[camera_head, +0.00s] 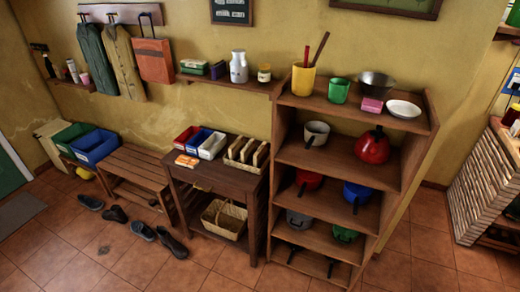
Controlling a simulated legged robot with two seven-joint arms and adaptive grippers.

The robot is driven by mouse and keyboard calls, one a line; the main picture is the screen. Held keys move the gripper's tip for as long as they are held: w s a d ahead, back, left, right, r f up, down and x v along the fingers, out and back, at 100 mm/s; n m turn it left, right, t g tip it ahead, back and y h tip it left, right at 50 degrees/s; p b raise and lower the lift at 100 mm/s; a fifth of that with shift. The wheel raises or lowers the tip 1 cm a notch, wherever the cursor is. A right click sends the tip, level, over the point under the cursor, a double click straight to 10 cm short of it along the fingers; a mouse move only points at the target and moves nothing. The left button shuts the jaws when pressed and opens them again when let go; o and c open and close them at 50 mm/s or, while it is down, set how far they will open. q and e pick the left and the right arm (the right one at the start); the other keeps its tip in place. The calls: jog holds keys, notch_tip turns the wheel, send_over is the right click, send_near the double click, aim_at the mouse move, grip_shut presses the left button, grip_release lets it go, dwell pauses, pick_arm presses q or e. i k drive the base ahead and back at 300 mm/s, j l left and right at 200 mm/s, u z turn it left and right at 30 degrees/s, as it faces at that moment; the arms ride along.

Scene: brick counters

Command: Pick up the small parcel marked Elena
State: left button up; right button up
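I cannot make out a parcel marked Elena, and no such name is readable at this size. Several small brown packets (247,151) stand in a holder at the right end of the small wooden table (206,172); any writing on them is too small to read. A small pink box (372,104) lies on top of the wooden shelf unit (352,149). Neither of my grippers is in view.
Red, blue and white trays (211,145) stand on the table. A slatted bench (145,168) stands to its left, with shoes (172,244) on the floor before it. Pots (372,147) fill the shelves. The tiled floor (120,270) in front is mostly clear.

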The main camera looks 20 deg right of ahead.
aim_at(258, 156)
jog(key=i+z, duration=0.15)
jog(key=z, duration=0.6)
